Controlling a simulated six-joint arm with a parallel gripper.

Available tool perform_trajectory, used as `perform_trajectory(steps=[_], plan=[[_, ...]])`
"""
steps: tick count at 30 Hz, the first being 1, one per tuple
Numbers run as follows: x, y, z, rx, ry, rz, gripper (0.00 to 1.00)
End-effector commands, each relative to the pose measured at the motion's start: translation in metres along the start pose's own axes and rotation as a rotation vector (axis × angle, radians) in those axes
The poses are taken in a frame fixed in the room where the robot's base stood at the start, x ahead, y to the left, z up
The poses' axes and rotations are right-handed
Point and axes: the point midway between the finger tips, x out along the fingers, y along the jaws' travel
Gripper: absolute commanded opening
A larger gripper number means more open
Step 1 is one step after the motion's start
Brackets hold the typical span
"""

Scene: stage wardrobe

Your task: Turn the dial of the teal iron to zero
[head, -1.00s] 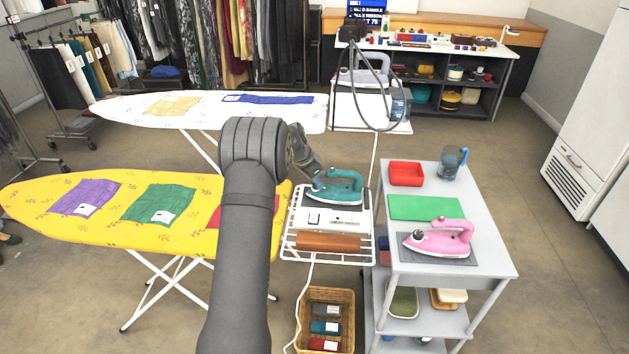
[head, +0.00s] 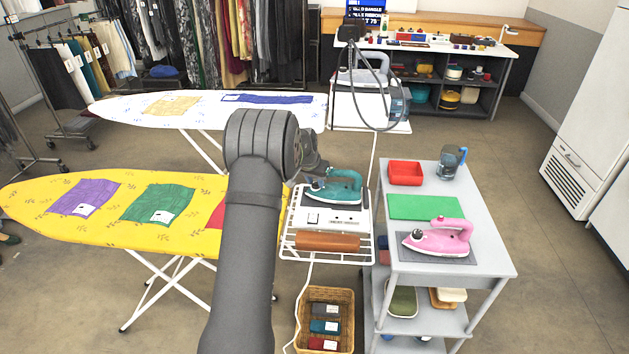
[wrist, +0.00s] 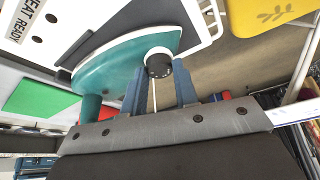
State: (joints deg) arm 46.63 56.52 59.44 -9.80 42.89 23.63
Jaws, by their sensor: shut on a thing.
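The teal iron (head: 340,186) rests flat on a dark pad on top of a white base (head: 350,220). In the wrist view the iron (wrist: 125,62) fills the upper middle, and its dark round dial (wrist: 158,66) with pale marks sits near one end. My gripper (wrist: 159,76) has its two blue-grey fingers on either side of the dial, shut on it. The dial's number setting is too small to read. In the head view my gripper (head: 318,176) is by the left end of the iron, mostly hidden by my wrist, and the dial is hidden.
A yellow ironing board (head: 100,235) is close on the left. A brown roll (head: 328,241) lies before the base.

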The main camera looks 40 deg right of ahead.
Motion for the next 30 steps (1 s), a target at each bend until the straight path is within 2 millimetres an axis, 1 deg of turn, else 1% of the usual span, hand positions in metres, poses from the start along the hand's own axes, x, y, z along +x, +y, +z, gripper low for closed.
perform_trajectory(steps=[15,16,18,19,26,30], plan=[[-0.0004,0.0005,-0.0005,-0.023,0.001,-0.009,0.04],[-0.0004,0.0005,-0.0005,-0.023,0.001,-0.009,0.33],[-0.0003,0.0004,-0.0004,-0.023,0.001,-0.009,0.47],[-0.0003,0.0004,-0.0003,-0.023,0.000,-0.009,0.49],[-0.0002,0.0003,-0.0001,-0.023,0.000,-0.009,0.49],[-0.0057,0.0002,-0.0004,-0.023,0.001,-0.009,0.49]])
